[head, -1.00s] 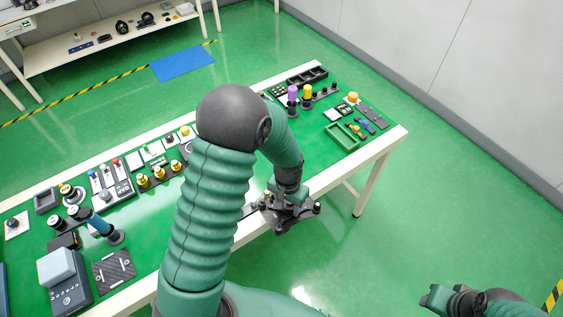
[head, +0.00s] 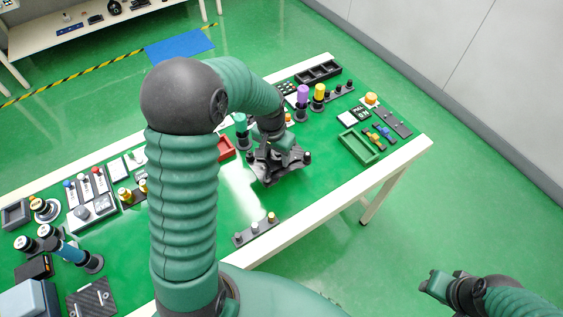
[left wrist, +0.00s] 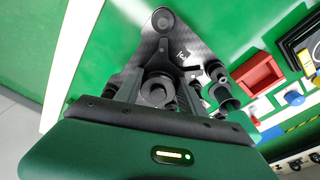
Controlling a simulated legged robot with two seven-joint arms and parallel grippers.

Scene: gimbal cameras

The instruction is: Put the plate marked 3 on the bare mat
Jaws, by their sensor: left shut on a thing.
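My left gripper (head: 277,150) is over the right half of the green table, shut on a dark carbon-patterned plate (head: 264,172) with round black knobs at its corners.
A red tray (head: 226,150) is left of my left gripper. A green tray (head: 358,146) is to the right. Purple (head: 303,95) and yellow (head: 319,91) cylinders stand behind. A grey bar with knobs (head: 256,229) lies near the front edge. A blue mat (head: 180,46) lies on the floor.

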